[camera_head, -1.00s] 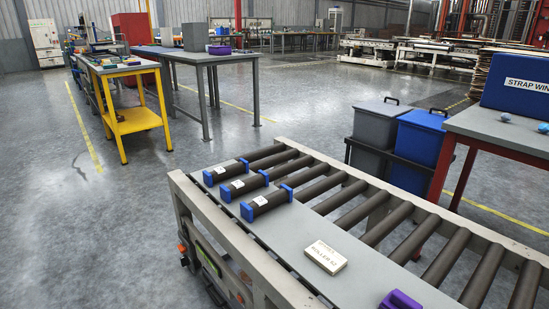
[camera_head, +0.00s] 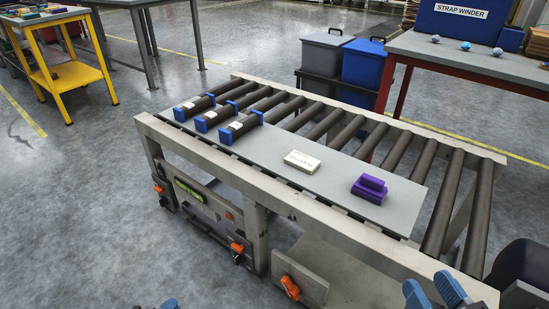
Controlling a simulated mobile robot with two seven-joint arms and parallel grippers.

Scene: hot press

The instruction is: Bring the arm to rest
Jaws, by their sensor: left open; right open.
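My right gripper (camera_head: 431,292) is at the bottom right of the head view. Its blue fingers are apart, with nothing seen between them, near the front rail of the roller conveyor (camera_head: 330,232). Part of my dark arm shows at the right edge. My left gripper (camera_head: 154,305) shows only as small tips at the bottom edge, apart, over the floor left of the conveyor's front. The rest of it is cut off.
On the conveyor's grey plate (camera_head: 335,188) lie three dark rollers with blue ends (camera_head: 240,127), a pale labelled block (camera_head: 301,161) and a purple block (camera_head: 370,188). Bins (camera_head: 368,62) and a red-legged table (camera_head: 480,63) stand behind.

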